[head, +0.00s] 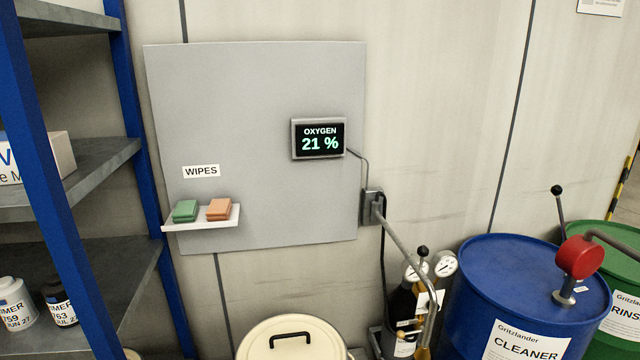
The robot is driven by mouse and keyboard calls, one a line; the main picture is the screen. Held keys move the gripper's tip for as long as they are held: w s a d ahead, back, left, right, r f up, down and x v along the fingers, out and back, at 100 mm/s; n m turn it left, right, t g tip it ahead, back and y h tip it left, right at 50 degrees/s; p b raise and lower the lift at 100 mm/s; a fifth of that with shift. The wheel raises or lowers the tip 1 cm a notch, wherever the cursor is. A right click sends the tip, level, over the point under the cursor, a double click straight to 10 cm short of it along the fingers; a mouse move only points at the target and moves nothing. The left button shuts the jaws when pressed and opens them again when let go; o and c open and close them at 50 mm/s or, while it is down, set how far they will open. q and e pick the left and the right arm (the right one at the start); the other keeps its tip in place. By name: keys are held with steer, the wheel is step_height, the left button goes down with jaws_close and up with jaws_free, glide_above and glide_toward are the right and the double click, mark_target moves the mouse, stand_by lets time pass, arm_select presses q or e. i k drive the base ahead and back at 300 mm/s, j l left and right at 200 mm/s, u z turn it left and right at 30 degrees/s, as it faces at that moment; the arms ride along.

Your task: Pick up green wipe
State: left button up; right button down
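The green wipe (186,211) is a small folded pad. It lies on the left part of a small white shelf (196,225) fixed to a grey wall panel, below a "WIPES" label (201,171). An orange wipe (219,209) lies beside it on the right, with a narrow gap between them. Neither of my grippers shows in the head view.
A blue-framed shelf rack (138,140) with bottles stands at the left. A cream lidded bin (292,340) stands below the panel. A blue cleaner drum (520,300) with a red pump (578,258), a green drum (612,300) and a gas cylinder (403,308) stand at the right.

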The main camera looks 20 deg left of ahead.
mark_target(185, 211)
steer(key=u, duration=1.3)
